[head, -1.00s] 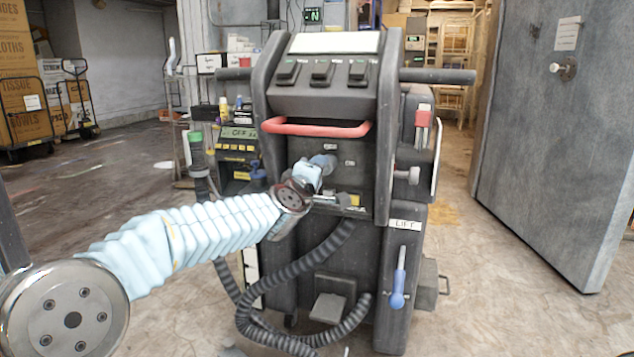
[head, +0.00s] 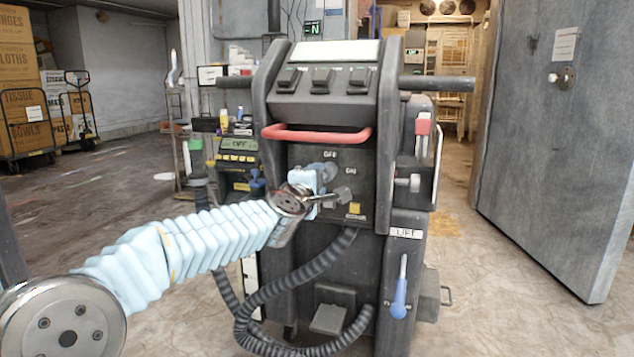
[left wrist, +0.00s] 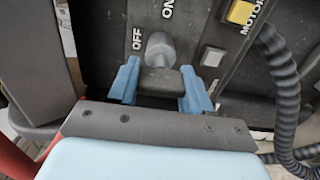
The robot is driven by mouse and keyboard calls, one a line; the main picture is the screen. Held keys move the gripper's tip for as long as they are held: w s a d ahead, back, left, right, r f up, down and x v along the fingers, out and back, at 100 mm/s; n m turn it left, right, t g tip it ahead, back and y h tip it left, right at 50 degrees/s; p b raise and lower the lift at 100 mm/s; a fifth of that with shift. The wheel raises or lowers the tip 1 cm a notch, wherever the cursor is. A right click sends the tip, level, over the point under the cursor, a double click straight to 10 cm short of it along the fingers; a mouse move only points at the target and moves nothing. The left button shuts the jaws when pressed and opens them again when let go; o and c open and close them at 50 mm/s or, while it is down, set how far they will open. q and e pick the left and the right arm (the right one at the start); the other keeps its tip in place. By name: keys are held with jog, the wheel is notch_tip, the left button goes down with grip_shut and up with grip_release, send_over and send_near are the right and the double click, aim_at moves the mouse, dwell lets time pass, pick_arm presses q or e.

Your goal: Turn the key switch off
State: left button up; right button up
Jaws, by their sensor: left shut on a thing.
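The key switch (left wrist: 160,48) is a grey round barrel with a wide dark key head, on the dark panel of the machine. In the left wrist view the key head lies between the two light blue fingertips of my left gripper (left wrist: 160,88), which is shut on it. The OFF label (left wrist: 136,39) is left of the barrel and the ON label (left wrist: 167,9) is above it. In the head view my left gripper (head: 317,182) is at the panel below the OFF label and partly hides the switch. My right gripper is not in view.
A red handle bar (head: 317,132) crosses the machine above the panel. A yellow button (left wrist: 240,12) sits right of the switch. A ribbed black hose (head: 285,268) hangs below, and a blue-handled LIFT lever (head: 399,285) is at lower right. A grey door (head: 555,150) stands right.

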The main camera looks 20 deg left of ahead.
pick_arm(q)
jog(key=o, duration=1.1)
jog(key=shift+c, duration=0.2)
jog(key=s, duration=1.4)
jog(key=shift+a, duration=0.25)
jog(key=shift+w, duration=0.1)
